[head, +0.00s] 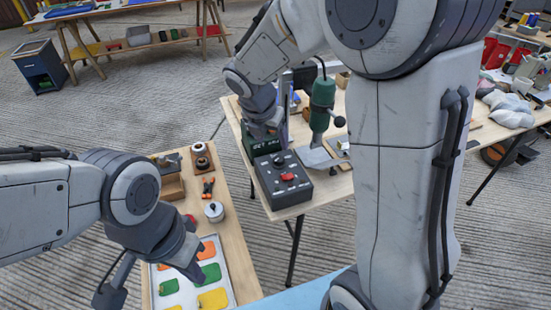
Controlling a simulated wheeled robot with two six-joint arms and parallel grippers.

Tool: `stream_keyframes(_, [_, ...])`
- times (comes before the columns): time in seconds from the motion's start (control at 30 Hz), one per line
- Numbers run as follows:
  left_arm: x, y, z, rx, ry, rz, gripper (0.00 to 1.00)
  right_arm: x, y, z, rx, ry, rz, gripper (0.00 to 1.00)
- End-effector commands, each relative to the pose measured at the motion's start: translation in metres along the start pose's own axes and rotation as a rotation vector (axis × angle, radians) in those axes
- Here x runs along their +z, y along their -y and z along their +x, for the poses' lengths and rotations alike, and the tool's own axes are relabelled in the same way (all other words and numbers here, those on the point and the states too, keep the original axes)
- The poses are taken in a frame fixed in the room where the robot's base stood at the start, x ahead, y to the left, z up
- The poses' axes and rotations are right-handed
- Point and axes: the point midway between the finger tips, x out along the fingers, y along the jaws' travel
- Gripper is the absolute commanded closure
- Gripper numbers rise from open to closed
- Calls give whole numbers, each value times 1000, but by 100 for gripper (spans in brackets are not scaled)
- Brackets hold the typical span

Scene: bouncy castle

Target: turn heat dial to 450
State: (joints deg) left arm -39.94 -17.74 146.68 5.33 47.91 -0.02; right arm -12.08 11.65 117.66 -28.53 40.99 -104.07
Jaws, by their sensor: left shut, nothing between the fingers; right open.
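A dark control box (290,193) stands on the wooden table at the middle. Its top carries a red knob (288,177) and a small dark knob (279,161). I cannot tell which one is the heat dial, and I cannot read any scale marks. A green-lit display (262,146) at the back of the box is partly covered by my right gripper (274,131). The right gripper is open, just behind the knobs and apart from the red one. My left gripper (190,268) is shut and empty, above the tray of coloured pieces.
On the left bench are a tray (229,286) of coloured pieces, a small metal pot (214,211), orange-handled pliers (208,188) and tape rolls. My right arm hides much of the right side.

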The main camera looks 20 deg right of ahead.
Motion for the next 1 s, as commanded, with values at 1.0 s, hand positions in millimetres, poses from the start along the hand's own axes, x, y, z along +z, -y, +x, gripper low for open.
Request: stream_keyframes(1.0, [1, 2, 24, 0, 0, 0, 100, 1, 0, 103, 0, 0, -12, 30])
